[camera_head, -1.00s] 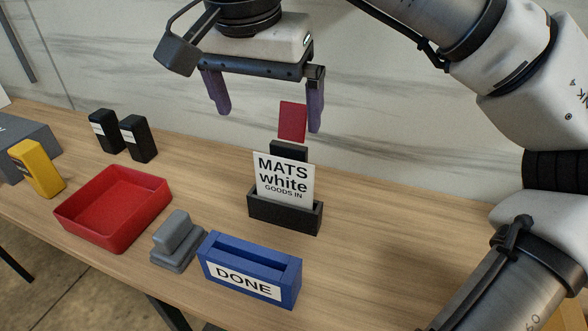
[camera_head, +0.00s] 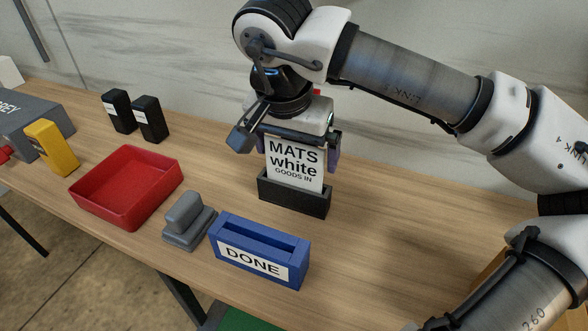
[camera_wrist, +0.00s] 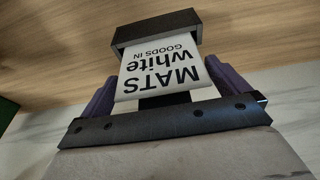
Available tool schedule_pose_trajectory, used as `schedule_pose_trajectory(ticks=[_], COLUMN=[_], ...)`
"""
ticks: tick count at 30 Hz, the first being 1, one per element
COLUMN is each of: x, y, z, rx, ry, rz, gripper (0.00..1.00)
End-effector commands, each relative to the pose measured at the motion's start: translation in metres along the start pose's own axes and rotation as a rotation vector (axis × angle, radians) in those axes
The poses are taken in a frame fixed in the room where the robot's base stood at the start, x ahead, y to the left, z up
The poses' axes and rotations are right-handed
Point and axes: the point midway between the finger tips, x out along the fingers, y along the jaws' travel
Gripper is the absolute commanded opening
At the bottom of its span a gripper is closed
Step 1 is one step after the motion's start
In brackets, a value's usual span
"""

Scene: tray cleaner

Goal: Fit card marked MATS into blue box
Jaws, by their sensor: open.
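The white card marked MATS (camera_head: 294,163) stands upright in a black holder (camera_head: 294,197) on the table. In the wrist view the card (camera_wrist: 165,68) shows upside down, with the holder (camera_wrist: 155,30) beyond it. My gripper (camera_head: 300,150) is down around the upper part of the card. Its purple fingers are apart, one on each side of the card in the wrist view (camera_wrist: 168,92); contact cannot be told. The blue box (camera_head: 300,248), labelled DONE, stands at the front, with an empty slot in its top.
A grey stepped block (camera_head: 188,225) stands just left of the blue box. A red tray (camera_head: 95,192), a yellow box (camera_head: 55,150), two black boxes (camera_head: 150,120) and a grey box (camera_head: 45,118) are farther left. The table right of the holder is clear.

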Motion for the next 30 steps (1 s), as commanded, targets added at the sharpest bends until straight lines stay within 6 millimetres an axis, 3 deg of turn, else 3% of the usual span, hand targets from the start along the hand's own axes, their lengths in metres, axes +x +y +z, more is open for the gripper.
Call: schedule_pose_trajectory(ticks=[9,17,30], x=[0.008,0.007,-0.003], y=[0.0,0.0,0.0], z=[0.0,0.0,0.001], rx=[0.0,0.0,0.001], ry=[0.001,0.001,0.002], rz=[-0.001,-0.001,-0.002], gripper=[1.0,0.69,0.69])
